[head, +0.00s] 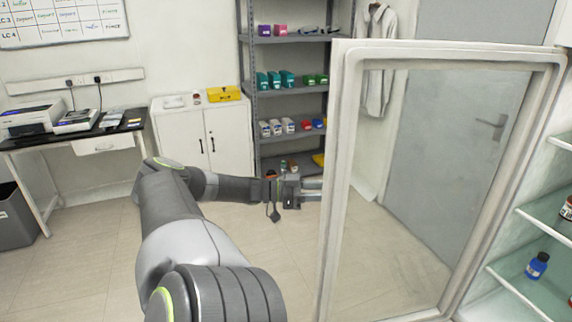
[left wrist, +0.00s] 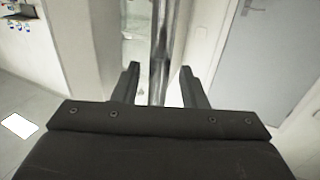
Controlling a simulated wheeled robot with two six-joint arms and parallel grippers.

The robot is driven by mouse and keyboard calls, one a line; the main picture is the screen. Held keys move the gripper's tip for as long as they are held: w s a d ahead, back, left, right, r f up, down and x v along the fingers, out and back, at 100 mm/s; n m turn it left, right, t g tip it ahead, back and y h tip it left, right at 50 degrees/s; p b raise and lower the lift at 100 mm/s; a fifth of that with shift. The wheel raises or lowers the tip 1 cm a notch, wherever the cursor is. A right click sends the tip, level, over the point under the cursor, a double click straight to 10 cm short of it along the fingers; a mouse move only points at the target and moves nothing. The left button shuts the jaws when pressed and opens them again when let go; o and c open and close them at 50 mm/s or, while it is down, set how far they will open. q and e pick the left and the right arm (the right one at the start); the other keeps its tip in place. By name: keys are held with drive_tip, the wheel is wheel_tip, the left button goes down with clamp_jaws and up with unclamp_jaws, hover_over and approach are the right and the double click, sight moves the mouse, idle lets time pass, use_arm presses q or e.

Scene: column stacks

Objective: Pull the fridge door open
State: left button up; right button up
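The fridge door (head: 335,180) is a glass panel in a white frame. It stands swung open, with the fridge's shelves showing to its right. My left gripper (head: 312,190) is at the door's left edge in the head view, its tips partly hidden behind the frame. In the left wrist view the gripper (left wrist: 160,72) has its fingers apart, with the round metal door handle (left wrist: 161,45) between them. Gaps show on both sides of the handle, so the fingers are around it but not closed on it. My right gripper is in neither view.
Glass fridge shelves (head: 548,222) at the right hold a blue bottle (head: 537,266) and a brown one. Behind are a grey shelf rack (head: 247,60), a white cabinet (head: 185,147) and a desk with printers at the left. The floor (head: 90,260) left of my arm is clear.

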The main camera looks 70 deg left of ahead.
use_arm(q)
drive_tip(key=v, duration=1.5)
drive_tip(key=shift+s, duration=0.4)
drive_tip(key=shift+a, duration=0.15)
drive_tip(key=s+a+f+n+g+y, duration=0.15)
drive_tip(key=s+f+y, duration=0.25)
drive_tip(key=f, duration=0.6)
drive_tip(key=s+a+f+n+g+y, duration=0.1)
drive_tip(key=s+f+n+y, duration=0.3)
drive_tip(key=f, duration=0.5)
drive_tip(key=s+d+f+g+y, duration=0.2)
drive_tip(key=d+f, duration=0.1)
drive_tip(key=f, duration=0.6)
drive_tip(key=s+d+f+g+y, duration=0.1)
drive_tip(key=s+d+f+g, duration=0.15)
drive_tip(key=f, duration=0.65)
drive_tip(key=s+d+f+g, duration=0.2)
drive_tip(key=d+f+g, duration=0.2)
drive_tip(key=d+f, duration=0.95)
drive_tip(key=d+f+g+h, duration=0.2)
drive_tip(key=d+f, duration=0.2)
drive_tip(key=d, duration=0.8)
drive_tip(key=s+d+f+g+h, duration=0.1)
drive_tip(key=d+f, duration=0.4)
drive_tip(key=d, duration=0.7)
drive_tip(key=shift+f+m+g+h, duration=0.25)
drive_tip(key=shift+m+g+h, duration=0.2)
drive_tip(key=shift+g, duration=0.45)
